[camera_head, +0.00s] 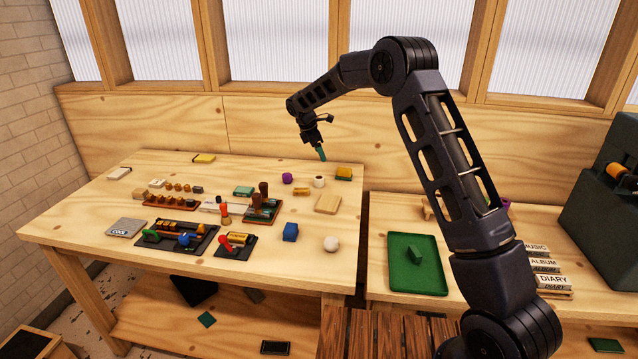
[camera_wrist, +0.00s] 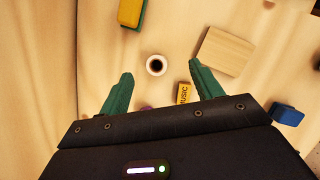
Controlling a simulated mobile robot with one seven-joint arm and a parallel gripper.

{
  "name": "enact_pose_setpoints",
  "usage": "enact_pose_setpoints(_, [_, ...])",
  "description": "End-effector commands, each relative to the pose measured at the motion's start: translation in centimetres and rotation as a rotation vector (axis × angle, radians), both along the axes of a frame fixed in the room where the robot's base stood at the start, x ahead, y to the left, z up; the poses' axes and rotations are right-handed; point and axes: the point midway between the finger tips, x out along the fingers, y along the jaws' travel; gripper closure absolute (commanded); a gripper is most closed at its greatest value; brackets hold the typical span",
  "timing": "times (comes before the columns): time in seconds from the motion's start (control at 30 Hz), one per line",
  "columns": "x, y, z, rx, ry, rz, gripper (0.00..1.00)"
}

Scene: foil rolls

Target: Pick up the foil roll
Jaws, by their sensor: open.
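My gripper (camera_head: 321,153) hangs over the back right of the left workbench. In the wrist view its two green fingers (camera_wrist: 161,69) are apart with nothing held between them. Below, a white cup with a dark inside (camera_wrist: 156,65) shows between the fingers; it is also in the head view (camera_head: 319,182). Several small gold rolls (camera_head: 175,187) stand in a row on a wooden rack, left of my gripper. Other gold roll shapes (camera_head: 188,229) lie on a black tray at the front. I cannot tell which of these is the foil roll.
Near the cup are a yellow-green block (camera_head: 344,173), a purple object (camera_head: 287,178), a yellow "MUSIC" block (camera_wrist: 184,93) and a wooden board (camera_head: 327,204). A blue block (camera_head: 290,232) and a white ball (camera_head: 331,244) lie in front. A green tray (camera_head: 402,280) sits on the right bench.

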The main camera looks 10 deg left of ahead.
Motion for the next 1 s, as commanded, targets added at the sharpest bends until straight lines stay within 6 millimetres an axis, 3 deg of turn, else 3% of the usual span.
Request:
enact_pose_setpoints(0.1, [0.2, 2.6, -2.6, -0.029, 0.020, 0.067, 0.35])
enact_pose_setpoints(0.3, [0.4, 4.3, -4.4, -0.051, 0.032, 0.120, 0.35])
enact_pose_setpoints(0.47, [0.6, 4.1, -5.5, -0.054, 0.033, 0.124, 0.35])
enact_pose_setpoints(0.73, [1.3, 2.8, -8.9, -0.054, 0.034, 0.121, 0.35])
enact_pose_setpoints(1.0, [1.7, 2.1, -10.4, -0.052, 0.033, 0.122, 0.35])
